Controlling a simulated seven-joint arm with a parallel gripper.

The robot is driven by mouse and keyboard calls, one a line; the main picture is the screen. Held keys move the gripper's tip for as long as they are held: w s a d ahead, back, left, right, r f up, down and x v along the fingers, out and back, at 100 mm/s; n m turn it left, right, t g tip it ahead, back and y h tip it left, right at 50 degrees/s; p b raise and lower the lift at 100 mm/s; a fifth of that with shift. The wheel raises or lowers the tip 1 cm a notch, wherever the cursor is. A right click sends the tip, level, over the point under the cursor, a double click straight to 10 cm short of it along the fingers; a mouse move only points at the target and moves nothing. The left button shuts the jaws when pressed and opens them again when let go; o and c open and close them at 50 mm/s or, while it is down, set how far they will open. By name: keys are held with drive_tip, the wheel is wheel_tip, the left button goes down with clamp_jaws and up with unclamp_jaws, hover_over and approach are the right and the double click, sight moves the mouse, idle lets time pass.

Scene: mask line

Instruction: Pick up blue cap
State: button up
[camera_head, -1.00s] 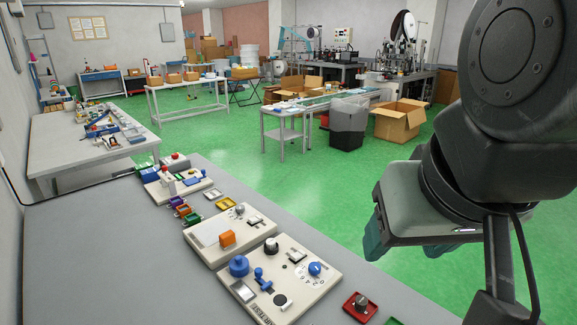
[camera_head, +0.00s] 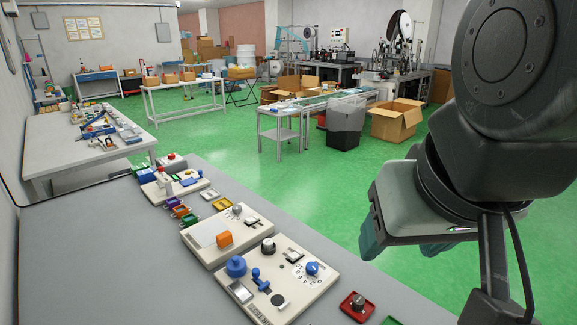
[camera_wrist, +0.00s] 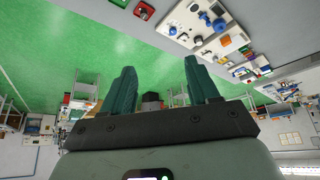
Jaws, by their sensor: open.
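A rounded blue cap-like piece (camera_head: 236,267) stands at the left corner of the near beige panel (camera_head: 300,300) on the grey bench. It also shows in the wrist view (camera_wrist: 172,30), upper right of centre. A blue joystick (camera_head: 258,282) and a blue dial knob (camera_head: 311,268) sit on the same panel; which blue piece is the named cap is not certain. My gripper (camera_head: 400,246) is right of the panel, over the green floor beyond the bench edge. Its teal fingers are apart and empty in the wrist view (camera_wrist: 160,68). It touches nothing.
A red block with a dark knob (camera_head: 358,306) lies near the bench's right edge. Small coloured trays (camera_head: 180,210) line the back. The left front of the grey bench (camera_head: 90,260) is clear.

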drive_tip(key=o, duration=0.5)
drive_tip(key=shift+o, duration=0.2)
drive_tip(key=n+g+y, duration=0.2)
drive_tip(key=n, duration=0.4)
hover_over(235, 257)
drive_tip(key=s, duration=0.2)
drive_tip(key=f, duration=3.5)
drive_tip(key=shift+d, duration=0.35)
drive_tip(key=shift+x, duration=3.1)
